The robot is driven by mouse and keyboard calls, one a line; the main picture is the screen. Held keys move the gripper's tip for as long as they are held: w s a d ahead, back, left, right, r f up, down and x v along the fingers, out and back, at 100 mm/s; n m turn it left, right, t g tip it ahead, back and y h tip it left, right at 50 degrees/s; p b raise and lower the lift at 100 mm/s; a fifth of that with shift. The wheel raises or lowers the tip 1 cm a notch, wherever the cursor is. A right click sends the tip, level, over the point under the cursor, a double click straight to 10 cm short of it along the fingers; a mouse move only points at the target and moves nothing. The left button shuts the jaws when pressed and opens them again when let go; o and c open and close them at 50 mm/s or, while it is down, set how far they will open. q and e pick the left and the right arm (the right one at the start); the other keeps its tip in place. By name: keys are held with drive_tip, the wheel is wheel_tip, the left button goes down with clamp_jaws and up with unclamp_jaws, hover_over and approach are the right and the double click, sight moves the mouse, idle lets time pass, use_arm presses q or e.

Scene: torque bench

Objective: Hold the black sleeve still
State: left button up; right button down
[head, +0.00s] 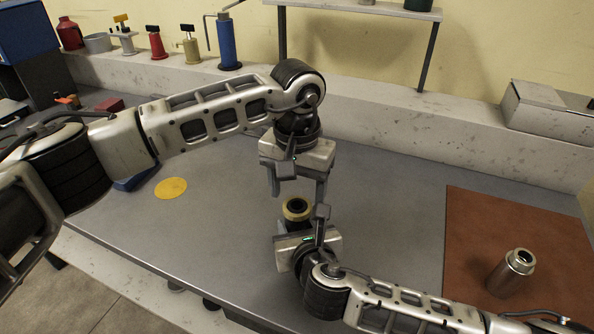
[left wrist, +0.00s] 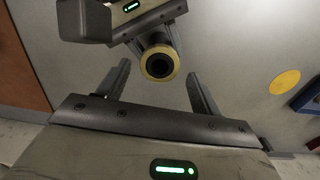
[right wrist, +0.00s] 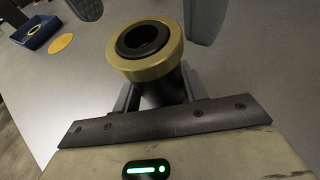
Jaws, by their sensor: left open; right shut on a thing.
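The black sleeve (right wrist: 163,94) stands upright between the fingers of my right gripper (head: 300,228), which is shut on it. A brass-yellow ring (right wrist: 145,68) sits around its upper end, above the fingers, with a dark hole in the middle; it also shows in the head view (head: 296,209). My left gripper (head: 297,188) is open and empty, pointing down above the ring. In the left wrist view the ring (left wrist: 160,63) appears between the open left fingers. The sleeve's lower part is hidden by my right gripper in the head view.
A metal cylinder (head: 511,273) stands on a brown mat (head: 470,225) at the right. A flat yellow disc (head: 171,188) and a blue tray (head: 133,183) lie at the left. Several coloured tools and a blue cylinder (head: 227,42) line the back ledge.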

use_arm(q)
drive_tip(key=shift+f, duration=1.15)
